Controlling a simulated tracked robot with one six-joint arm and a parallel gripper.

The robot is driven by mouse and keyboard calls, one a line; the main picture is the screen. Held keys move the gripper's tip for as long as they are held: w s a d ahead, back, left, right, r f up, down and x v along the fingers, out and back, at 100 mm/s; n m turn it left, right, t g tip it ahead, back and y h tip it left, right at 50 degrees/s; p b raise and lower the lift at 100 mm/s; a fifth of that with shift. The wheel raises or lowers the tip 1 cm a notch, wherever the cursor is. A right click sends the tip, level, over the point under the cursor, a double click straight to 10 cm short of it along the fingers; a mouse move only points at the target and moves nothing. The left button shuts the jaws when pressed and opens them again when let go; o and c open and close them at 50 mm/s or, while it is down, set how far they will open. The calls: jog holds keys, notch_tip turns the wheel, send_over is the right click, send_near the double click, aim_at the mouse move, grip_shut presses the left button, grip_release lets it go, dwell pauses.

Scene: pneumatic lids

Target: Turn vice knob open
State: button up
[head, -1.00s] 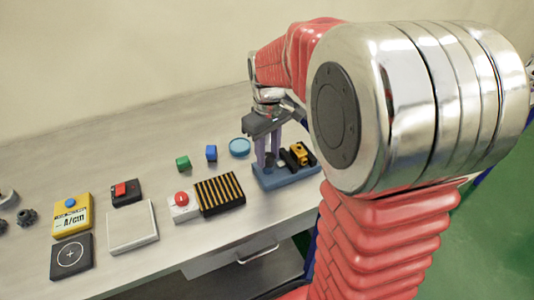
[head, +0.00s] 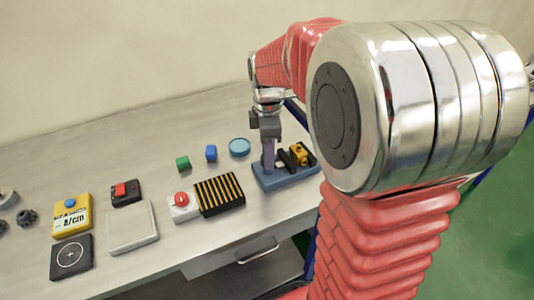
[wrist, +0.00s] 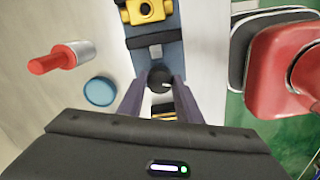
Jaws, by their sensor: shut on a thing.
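The vice has a blue base (head: 288,178) near the table's right end, with dark jaws and a yellow block (head: 299,154) at its right. It also shows in the wrist view as a blue base (wrist: 172,58) with the yellow block (wrist: 145,10) at the top. The dark round vice knob (wrist: 159,77) sits between my purple fingertips in the wrist view. My gripper (head: 268,166) points down over the vice's left end and is shut on the knob. In the head view the fingers overlap and hide the knob.
A striped block (head: 220,195) and a box with a red button (head: 183,207) stand left of the vice. The table's front edge is close.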

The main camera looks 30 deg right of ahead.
jog(key=n, duration=0.3)
jog(key=shift+w+a+r+n, duration=0.1)
jog(key=shift+w+n, duration=0.05)
jog(key=shift+n, duration=0.15)
dwell(0.4)
jog(key=o, duration=1)
jog(key=shift+o, duration=0.2)
notch_tip(320, 180, up, 14)
jog(key=shift+f, duration=0.2)
